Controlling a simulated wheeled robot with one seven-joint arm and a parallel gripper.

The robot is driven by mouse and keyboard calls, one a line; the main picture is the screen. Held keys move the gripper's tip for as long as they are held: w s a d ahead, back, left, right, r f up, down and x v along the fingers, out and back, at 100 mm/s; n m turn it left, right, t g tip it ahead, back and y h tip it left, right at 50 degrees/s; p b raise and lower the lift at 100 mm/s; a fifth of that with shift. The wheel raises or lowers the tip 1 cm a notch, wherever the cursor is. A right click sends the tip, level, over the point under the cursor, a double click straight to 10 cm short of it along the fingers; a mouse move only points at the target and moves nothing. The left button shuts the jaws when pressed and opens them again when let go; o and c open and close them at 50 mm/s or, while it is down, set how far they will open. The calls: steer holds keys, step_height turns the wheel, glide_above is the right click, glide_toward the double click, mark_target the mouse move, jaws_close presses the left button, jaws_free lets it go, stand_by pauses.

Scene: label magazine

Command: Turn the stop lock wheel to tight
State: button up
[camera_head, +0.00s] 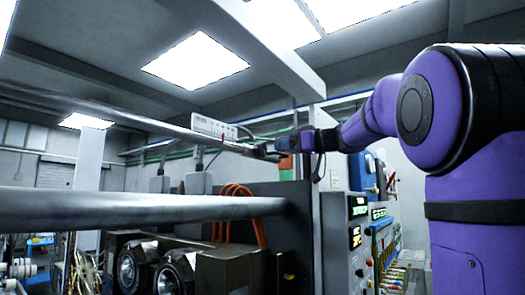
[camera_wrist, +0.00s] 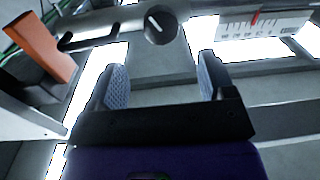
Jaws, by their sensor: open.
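A round black knob (camera_wrist: 160,25) with a white pointer line sits on a grey bar at the top of the wrist view. I take it to be the stop lock wheel. Its line is tilted; no tight mark is readable. My gripper (camera_wrist: 162,82) is open and empty, its two grey padded fingers apart below the knob in the picture, with no visible contact. In the head view my gripper (camera_head: 266,151) is small, close to the long rail (camera_head: 170,130); the knob cannot be made out there.
A white scale plate (camera_wrist: 265,24) with a red pointer lies right of the knob; it also shows in the head view (camera_head: 213,128). An orange block (camera_wrist: 38,46) and a dark rod (camera_wrist: 88,40) are to the left. A thick round bar (camera_head: 140,208) crosses the foreground.

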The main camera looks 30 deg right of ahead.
mark_target(264, 150)
steer(key=x, duration=0.8)
steer(key=shift+w+a, duration=0.15)
steer(key=shift+w, duration=0.1)
steer(key=c, duration=0.9)
